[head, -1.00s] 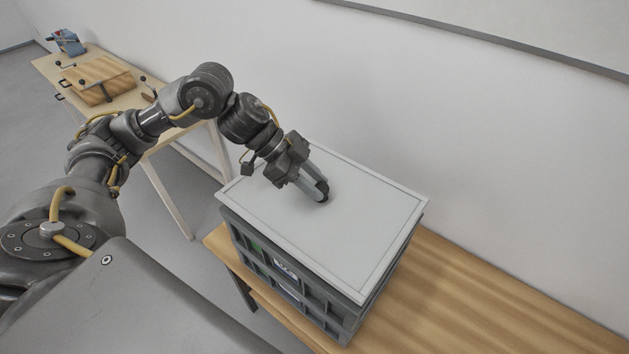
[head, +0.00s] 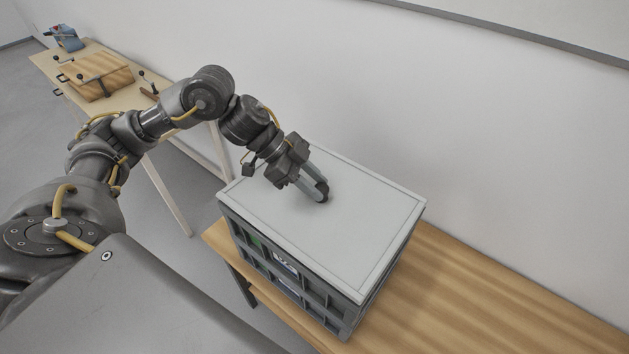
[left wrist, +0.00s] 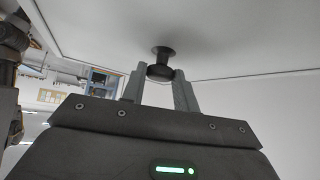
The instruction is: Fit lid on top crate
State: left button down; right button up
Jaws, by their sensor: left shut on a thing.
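A flat pale grey lid (head: 345,225) lies over the top crate (head: 318,287) of a grey stack. Its edges run roughly in line with the crate rim; whether it is fully seated, I cannot tell. My left gripper (head: 322,196) is above the middle of the lid, shut on its dark knob. In the left wrist view the knob (left wrist: 161,66) sits between the two fingertips (left wrist: 159,76), below the pale lid surface (left wrist: 225,35). The gripper hides most of the knob in the head view. My right gripper is not in view.
The crates stand on a wooden bench (head: 440,300) against a white wall, with clear bench top to their right. A second table (head: 140,110) at the back left carries a wooden box (head: 103,80) with dark clamps and a blue object (head: 66,38).

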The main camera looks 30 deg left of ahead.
pick_arm(q)
jog(key=shift+f, duration=0.25)
dwell(0.5)
jog(key=shift+f+b, duration=0.3)
jog(key=shift+f, duration=0.2)
jog(key=c, duration=1)
grip_release()
jog(key=b+v, duration=0.2)
jog(key=v, duration=0.9)
jog(key=shift+d+f, duration=0.1)
jog(key=shift+f, duration=0.05)
